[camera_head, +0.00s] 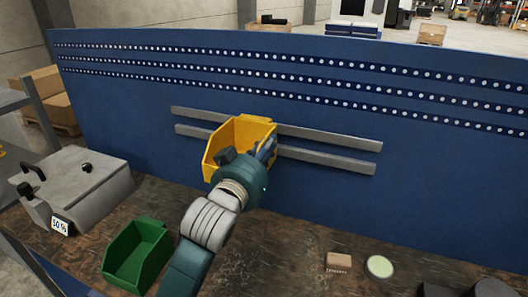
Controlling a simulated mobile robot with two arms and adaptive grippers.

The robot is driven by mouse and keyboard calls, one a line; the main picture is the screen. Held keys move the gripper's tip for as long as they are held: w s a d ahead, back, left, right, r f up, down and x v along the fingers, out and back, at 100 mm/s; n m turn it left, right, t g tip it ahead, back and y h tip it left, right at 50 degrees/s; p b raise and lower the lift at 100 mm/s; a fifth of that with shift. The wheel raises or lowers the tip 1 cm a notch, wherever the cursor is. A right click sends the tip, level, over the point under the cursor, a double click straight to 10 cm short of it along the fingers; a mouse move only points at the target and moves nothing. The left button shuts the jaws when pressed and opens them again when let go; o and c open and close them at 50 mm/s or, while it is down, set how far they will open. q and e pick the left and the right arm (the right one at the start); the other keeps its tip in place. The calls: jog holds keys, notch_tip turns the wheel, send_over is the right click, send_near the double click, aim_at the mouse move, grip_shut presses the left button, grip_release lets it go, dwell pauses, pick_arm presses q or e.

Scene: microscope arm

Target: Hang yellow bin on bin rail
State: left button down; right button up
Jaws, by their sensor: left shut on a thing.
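The yellow bin (240,134) is in front of the bin rail, in the middle of the view. The bin rail is two grey horizontal bars (330,135) on the blue panel. My left gripper (243,160) is shut on the yellow bin at its near side. The bin covers part of both bars. Its back, and whether it touches the rail or is hooked on it, is hidden. My right gripper is not clearly in view.
A green bin (138,254) stands on the worktable (290,233) at the front left. A grey box with black handles (75,190) is at the left. A small cardboard box (339,262) and a pale round disc (380,267) lie at the right front. The table's middle right is clear.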

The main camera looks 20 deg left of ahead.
pick_arm(q)
jog(key=shift+w+d+f+b, duration=0.1)
jog(key=shift+w+f+b, duration=0.35)
jog(key=shift+w, duration=0.45)
jog(key=shift+w+a+f+b, duration=0.1)
jog(key=shift+w+f+b, duration=0.2)
jog(key=shift+w+b, duration=0.4)
jog(key=shift+w+d+f+b, duration=0.1)
jog(key=shift+w+f+b, duration=0.3)
jog(key=shift+w, duration=0.65)
jog(key=c, duration=1.8)
grip_release()
